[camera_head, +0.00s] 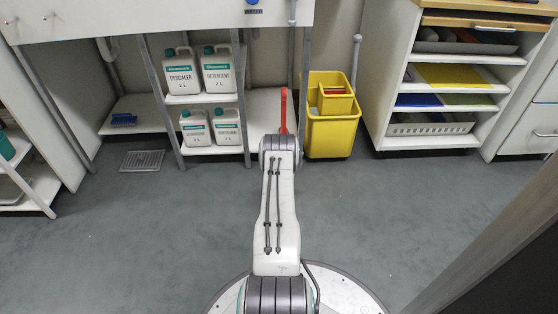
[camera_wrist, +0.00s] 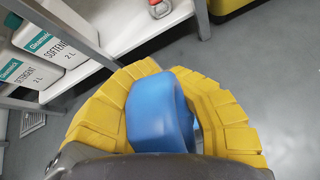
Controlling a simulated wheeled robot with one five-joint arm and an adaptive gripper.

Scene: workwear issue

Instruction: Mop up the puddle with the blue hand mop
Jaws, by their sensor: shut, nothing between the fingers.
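A small blue item, which looks like the blue hand mop (camera_head: 123,119), lies on the low shelf at the left in the head view. It is too small to make out in detail. My gripper (camera_wrist: 165,68) fills the lower middle of the wrist view, its yellow ribbed fingers closed together around a smooth blue part that looks like its own. It holds nothing. My gripper is hidden behind my arm in the head view, well to the right of the blue item. I cannot make out a puddle on the grey floor in either view.
White bottles (camera_head: 182,76) stand on two shelves. A red-handled tool (camera_head: 284,110) stands beside a yellow bucket (camera_head: 333,135). A floor drain (camera_head: 142,160) lies below the left shelf. A cabinet (camera_head: 378,100) stands at the right. The middle floor is clear.

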